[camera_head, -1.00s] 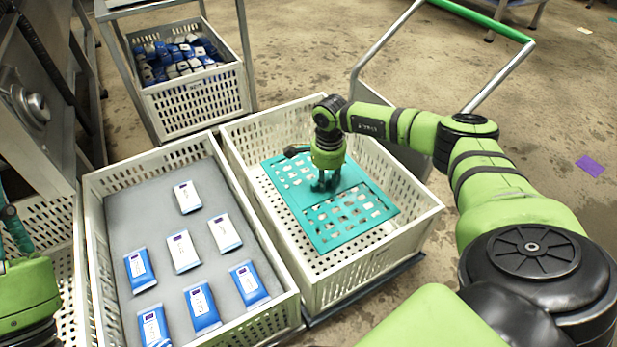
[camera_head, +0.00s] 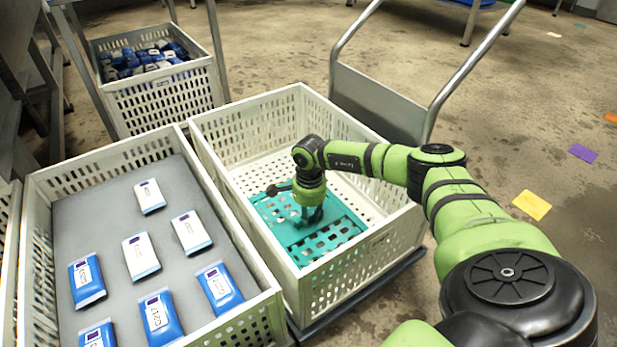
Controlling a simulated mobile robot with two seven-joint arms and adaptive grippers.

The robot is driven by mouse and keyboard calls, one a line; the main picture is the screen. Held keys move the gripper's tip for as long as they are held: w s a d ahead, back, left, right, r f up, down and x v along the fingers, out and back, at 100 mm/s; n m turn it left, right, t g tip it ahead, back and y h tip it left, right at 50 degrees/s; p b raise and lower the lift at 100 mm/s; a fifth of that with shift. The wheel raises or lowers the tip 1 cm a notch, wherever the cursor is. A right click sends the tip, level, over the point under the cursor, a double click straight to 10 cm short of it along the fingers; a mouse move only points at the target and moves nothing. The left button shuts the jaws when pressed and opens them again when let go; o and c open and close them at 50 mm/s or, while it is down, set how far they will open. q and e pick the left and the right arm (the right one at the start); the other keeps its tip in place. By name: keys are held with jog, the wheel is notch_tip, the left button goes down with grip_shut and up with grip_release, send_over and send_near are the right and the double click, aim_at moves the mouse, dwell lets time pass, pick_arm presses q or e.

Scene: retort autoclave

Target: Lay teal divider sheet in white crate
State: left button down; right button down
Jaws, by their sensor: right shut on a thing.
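The teal divider sheet (camera_head: 277,222) is a flat perforated panel inside the white crate (camera_head: 404,230), toward its near part. The crate has slotted walls and a slotted floor. My right gripper (camera_head: 307,217) points down into the crate and is shut on the sheet near its middle; its fingertips are partly hidden. The sheet lies below the crate's rim, and I cannot tell whether it touches the floor all over. The far part of the crate floor is bare. My left gripper is out of view.
Left of it stands a crate (camera_head: 140,150) with a grey liner (camera_head: 100,220) bearing several white and blue pouches (camera_head: 190,232). Another crate (camera_head: 165,103) of pouches stands behind. A trolley handle (camera_head: 455,90) rises behind the white crate. Yellow (camera_head: 532,205) and purple (camera_head: 583,153) patches mark the open floor.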

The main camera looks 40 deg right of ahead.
notch_tip(320, 180, down, 4)
jog(key=b, duration=0.2)
jog(key=shift+b, duration=0.35)
jog(key=shift+r, duration=0.15)
jog(key=c, duration=1.1)
grip_release()
jog(key=shift+o, duration=0.2)
